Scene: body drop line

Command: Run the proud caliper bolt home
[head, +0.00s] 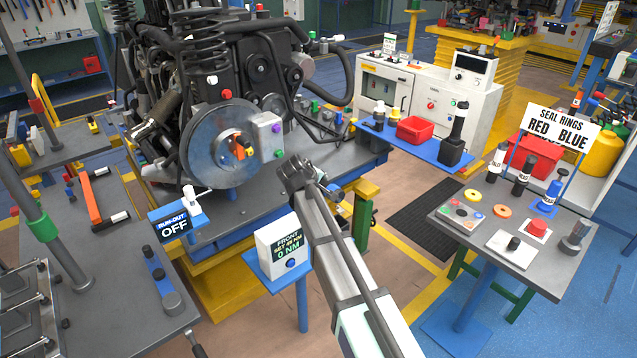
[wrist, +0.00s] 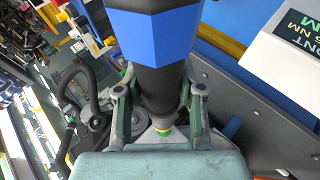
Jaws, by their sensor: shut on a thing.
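The pale caliper (head: 264,138) sits at the right edge of the large grey brake disc (head: 205,148). It carries a purple-ended bolt (head: 277,128) above a green-ended bolt (head: 279,153); I cannot tell which one stands proud. My gripper (wrist: 158,98) is shut on a black tool with a blue band (wrist: 153,40) in the wrist view. The tool's far end runs out of the top of that view.
A readout box (head: 284,248) marked FRONT shows 0 NM, just left of my arm. A RUN-OUT sign (head: 174,226) reads OFF below the disc. A blue shelf (head: 425,146) with a red bin stands behind. A side table (head: 490,215) at right holds several tools.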

